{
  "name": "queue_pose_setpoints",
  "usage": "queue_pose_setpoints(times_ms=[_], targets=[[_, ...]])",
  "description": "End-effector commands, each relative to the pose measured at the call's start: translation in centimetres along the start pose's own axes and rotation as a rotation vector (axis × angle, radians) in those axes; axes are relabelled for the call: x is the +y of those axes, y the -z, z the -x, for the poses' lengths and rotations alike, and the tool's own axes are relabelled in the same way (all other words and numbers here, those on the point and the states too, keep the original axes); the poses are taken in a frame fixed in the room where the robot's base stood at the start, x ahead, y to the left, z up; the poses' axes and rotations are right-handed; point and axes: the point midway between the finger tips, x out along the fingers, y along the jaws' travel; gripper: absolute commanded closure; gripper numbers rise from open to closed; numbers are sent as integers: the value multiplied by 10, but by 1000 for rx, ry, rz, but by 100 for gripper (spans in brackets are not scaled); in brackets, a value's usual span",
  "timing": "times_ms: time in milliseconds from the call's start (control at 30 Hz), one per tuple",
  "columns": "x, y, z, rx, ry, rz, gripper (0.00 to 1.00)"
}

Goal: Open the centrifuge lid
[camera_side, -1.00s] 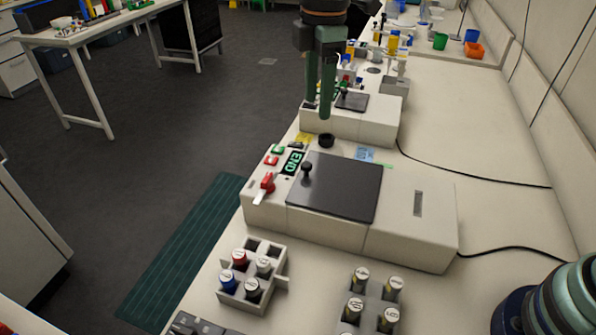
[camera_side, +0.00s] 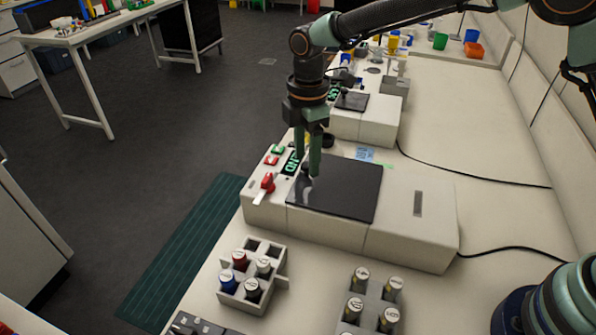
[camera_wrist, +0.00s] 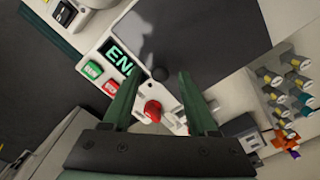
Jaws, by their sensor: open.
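The centrifuge (camera_side: 417,232) is a pale box on the bench with a dark, flat lid (camera_side: 350,192); the lid is closed and also fills the top of the wrist view (camera_wrist: 220,40). A small black knob (camera_wrist: 160,74) stands at the lid's edge near the display. My gripper (camera_side: 307,174) points down with open jaws, its fingertips low over the lid at the knob. In the wrist view my gripper (camera_wrist: 159,76) has one finger on each side of the knob, with gaps. In the side view the fingers partly hide the knob.
The front panel has a lit display (camera_wrist: 122,58), a green button (camera_wrist: 92,70), a red button (camera_wrist: 111,88) and a red lever (camera_side: 266,183). Vial racks (camera_side: 281,284) stand nearby on the bench. A second similar device (camera_side: 378,123) is behind. The bench to the right is largely clear.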

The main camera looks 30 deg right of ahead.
Motion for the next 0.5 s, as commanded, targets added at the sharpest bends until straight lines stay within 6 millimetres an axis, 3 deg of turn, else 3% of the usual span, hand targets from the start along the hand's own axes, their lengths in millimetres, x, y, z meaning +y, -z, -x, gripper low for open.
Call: queue_pose_setpoints(times_ms=[367, 400, 500], targets=[[0, 0, -7, 0, 0, 0, 41], [0, 0, -7, 0, 0, 0, 49], [0, 0, -7, 0, 0, 0, 87]])
